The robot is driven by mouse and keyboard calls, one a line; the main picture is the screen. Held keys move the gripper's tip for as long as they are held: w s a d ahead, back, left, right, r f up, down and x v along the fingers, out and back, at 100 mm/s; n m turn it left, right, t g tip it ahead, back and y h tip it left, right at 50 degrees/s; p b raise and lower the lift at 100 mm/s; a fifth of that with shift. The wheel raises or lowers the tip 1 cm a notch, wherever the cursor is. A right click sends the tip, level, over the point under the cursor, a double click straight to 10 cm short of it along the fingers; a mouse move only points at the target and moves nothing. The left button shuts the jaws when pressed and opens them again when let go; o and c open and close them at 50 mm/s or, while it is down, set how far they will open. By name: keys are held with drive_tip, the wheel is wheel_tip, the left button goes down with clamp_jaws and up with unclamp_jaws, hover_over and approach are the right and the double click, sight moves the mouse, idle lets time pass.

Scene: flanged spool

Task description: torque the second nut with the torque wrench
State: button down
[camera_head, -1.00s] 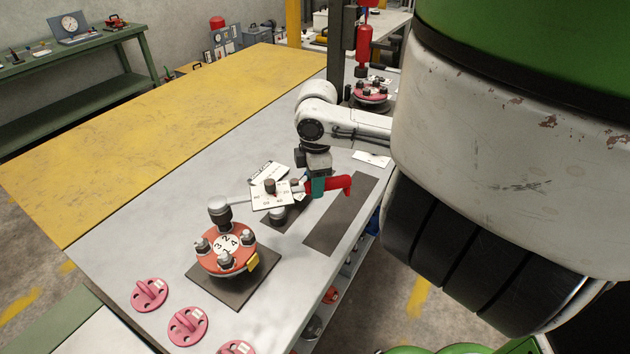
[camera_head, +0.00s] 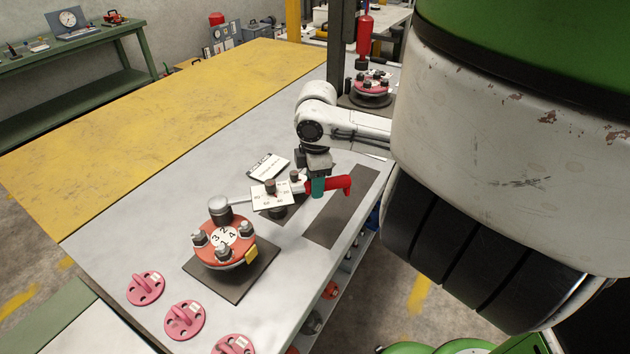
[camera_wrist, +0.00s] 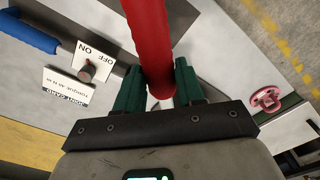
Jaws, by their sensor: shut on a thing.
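The torque wrench has a red handle (camera_head: 335,185), which my gripper (camera_head: 317,187) grips with its teal fingers. In the wrist view the fingers (camera_wrist: 160,82) close on both sides of the red handle (camera_wrist: 150,40). The wrench's shaft runs left to a dark socket head (camera_head: 220,211) at the far side of the orange-red spool flange (camera_head: 238,259), near the numeral 2. The nut under the socket is hidden; I cannot tell how fully it is seated. Other nuts show on the flange, at the left (camera_head: 199,240), front (camera_head: 222,254) and right (camera_head: 246,229).
Pink flanged pieces (camera_head: 145,288) lie at the front left. A pink-flanged spool (camera_head: 372,87) stands at the back. The yellow tabletop (camera_head: 150,120) is clear.

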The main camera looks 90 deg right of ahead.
drive_tip(key=shift+f, duration=0.3)
drive_tip(key=shift+s+a+m, duration=0.2)
drive_tip(key=shift+a+m, duration=0.4)
drive_tip(key=shift+a, duration=0.6)
drive_tip(key=shift+s+a+m, duration=0.15)
drive_tip(key=shift+a+m, duration=0.45)
drive_tip(key=shift+a, duration=0.65)
drive_tip(key=shift+w+a+m, duration=0.15)
drive_tip(key=shift+a+m, duration=0.45)
drive_tip(key=shift+a, duration=0.6)
drive_tip(key=shift+w+a+m, duration=0.1)
drive_tip(key=shift+a+m, duration=0.5)
drive_tip(key=shift+a, duration=0.55)
